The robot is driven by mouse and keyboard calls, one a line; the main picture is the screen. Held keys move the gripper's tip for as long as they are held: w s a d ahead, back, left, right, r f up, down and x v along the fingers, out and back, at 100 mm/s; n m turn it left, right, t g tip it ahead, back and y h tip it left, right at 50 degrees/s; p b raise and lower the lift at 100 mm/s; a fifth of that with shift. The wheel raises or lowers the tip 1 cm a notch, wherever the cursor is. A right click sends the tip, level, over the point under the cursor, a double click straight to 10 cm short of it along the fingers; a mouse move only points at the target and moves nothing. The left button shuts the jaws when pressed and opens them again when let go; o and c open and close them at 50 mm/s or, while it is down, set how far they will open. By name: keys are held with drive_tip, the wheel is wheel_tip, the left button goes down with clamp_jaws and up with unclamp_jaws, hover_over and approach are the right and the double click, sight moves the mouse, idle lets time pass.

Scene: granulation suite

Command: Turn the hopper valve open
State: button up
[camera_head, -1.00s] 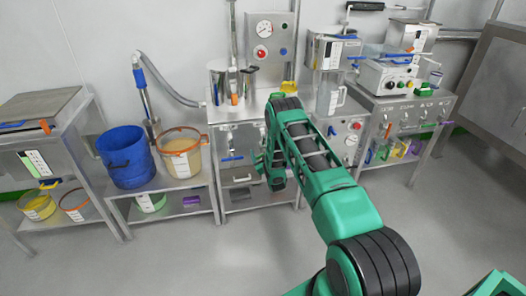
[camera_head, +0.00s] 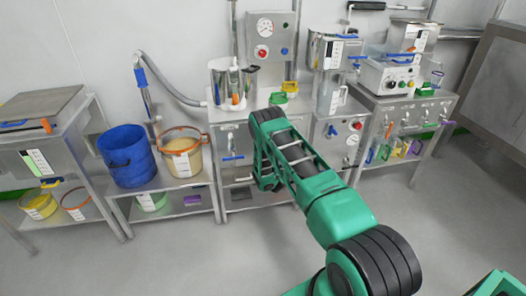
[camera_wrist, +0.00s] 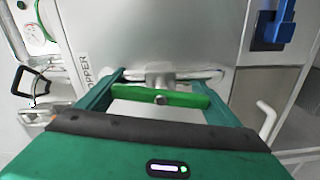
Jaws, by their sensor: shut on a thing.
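In the wrist view, the hopper valve's green handle (camera_wrist: 160,97) is a flat bar lying level across the picture, with a bolt at its middle. It sits in front of a grey pipe fitting (camera_wrist: 160,75) on a pale metal panel marked "HOPPER" (camera_wrist: 85,72). My gripper (camera_wrist: 160,88) has one finger at each end of the bar and is shut on it. In the head view, my gripper (camera_head: 267,184) is low in front of the middle cabinet, and my arm hides the handle.
A blue lever (camera_wrist: 280,26) stands to the upper right in the wrist view, and a white bent rod (camera_wrist: 266,118) is at right. In the head view, a blue bucket (camera_head: 127,157) and a tan-filled tub (camera_head: 180,152) stand left. The floor in front is clear.

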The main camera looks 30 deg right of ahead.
drive_tip(key=shift+w+a+n, duration=0.1)
drive_tip(key=shift+a+n, duration=0.25)
drive_tip(key=shift+n, duration=0.65)
drive_tip(key=o, duration=0.9)
drive_tip(key=shift+w+f, duration=0.1)
drive_tip(key=shift+f, duration=0.05)
drive_tip(key=shift+d, duration=0.1)
drive_tip(key=shift+s, duration=0.2)
drive_tip(key=shift+s, duration=0.25)
drive_tip(key=shift+v, duration=4.9)
